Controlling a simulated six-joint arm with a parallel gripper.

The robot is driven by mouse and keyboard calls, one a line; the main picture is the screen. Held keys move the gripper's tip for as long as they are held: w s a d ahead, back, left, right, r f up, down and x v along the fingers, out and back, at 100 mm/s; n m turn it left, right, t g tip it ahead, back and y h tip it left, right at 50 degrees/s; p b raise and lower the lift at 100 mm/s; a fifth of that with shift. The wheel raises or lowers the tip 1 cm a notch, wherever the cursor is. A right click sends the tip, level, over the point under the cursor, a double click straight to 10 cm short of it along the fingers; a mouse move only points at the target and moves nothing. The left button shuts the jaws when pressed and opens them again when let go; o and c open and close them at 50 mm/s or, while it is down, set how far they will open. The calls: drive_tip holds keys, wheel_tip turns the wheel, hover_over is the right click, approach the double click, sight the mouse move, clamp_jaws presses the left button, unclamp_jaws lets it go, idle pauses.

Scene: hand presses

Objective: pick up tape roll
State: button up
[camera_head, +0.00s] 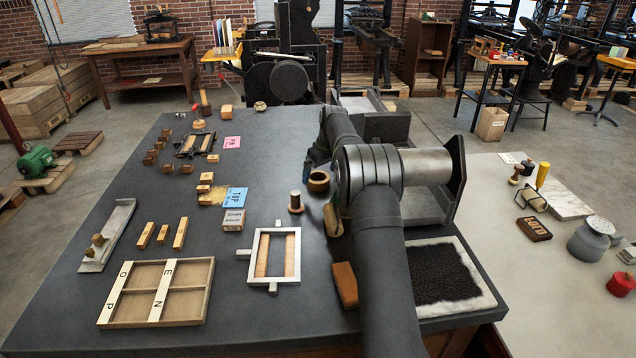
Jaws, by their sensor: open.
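A brown ring that looks like the tape roll (318,182) lies flat on the dark table (110,235), right of the table's middle, with its dark hollow facing up. It is just left of my arm's elbow. My arm rises from the bottom edge and bends there, and another link runs beyond it toward the back. I cannot make out my gripper's fingers; they seem hidden behind my arm. Nothing is seen touching the ring.
A spool-like piece (296,203) stands close in front of the ring. A white frame (262,233) and a reddish-brown block (345,284) lie nearer the front. A divided wooden tray (207,318) is at front left.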

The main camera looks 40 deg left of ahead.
sight(319, 177)
drive_tip(key=x, duration=0.3)
drive_tip(key=c, duration=1.1)
drive_tip(key=shift+o, duration=0.2)
